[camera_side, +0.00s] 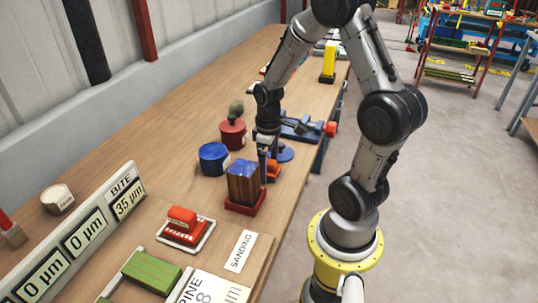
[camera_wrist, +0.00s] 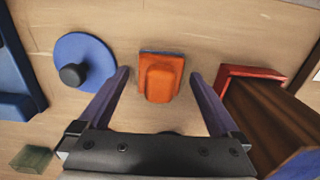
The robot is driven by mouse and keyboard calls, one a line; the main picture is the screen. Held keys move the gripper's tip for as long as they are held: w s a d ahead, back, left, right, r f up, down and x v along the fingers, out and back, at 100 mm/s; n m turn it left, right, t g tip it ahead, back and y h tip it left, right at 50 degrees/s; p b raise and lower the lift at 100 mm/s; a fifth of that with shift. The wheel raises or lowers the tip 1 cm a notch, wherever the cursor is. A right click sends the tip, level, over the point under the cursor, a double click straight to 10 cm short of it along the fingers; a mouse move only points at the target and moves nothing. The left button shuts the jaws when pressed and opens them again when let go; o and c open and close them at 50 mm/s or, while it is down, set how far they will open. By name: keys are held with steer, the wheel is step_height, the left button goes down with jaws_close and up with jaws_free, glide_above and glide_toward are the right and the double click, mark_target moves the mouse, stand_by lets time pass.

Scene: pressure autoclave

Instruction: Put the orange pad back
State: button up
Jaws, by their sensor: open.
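The orange pad (camera_wrist: 160,78) sits on the wooden bench, with a dark blue layer showing along its edge. In the side view the orange pad (camera_side: 273,172) is partly hidden behind the wooden block. My gripper (camera_wrist: 158,76) is open and points down at the pad. In the wrist view its two fingers stand left and right of the pad, with gaps on both sides, touching neither. In the side view my gripper (camera_side: 267,158) is just above or around the pad; its exact height is unclear. A red block with an orange-red grip (camera_side: 183,216) sits in a pale-rimmed holder.
A wooden block with a blue top (camera_side: 243,182) stands in a red tray (camera_wrist: 238,72) close to the right finger. A blue disc with a dark knob (camera_wrist: 85,62) lies left. Blue (camera_side: 214,158) and red (camera_side: 233,134) round containers and a blue vise (camera_side: 302,128) stand nearby.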

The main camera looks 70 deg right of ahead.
mark_target(269, 161)
step_height(269, 161, up, 12)
steer(key=s+a+r+t, duration=0.2)
steer(key=s+a+r, duration=0.1)
steer(key=a, duration=0.4)
steer(key=s+a+r+t, duration=0.3)
steer(key=s+a+r, duration=0.1)
steer(key=a, duration=0.4)
steer(key=shift+s+r+t, duration=0.15)
steer(key=shift+s+t, duration=0.15)
steer(key=shift+s, duration=0.05)
stand_by(0.5)
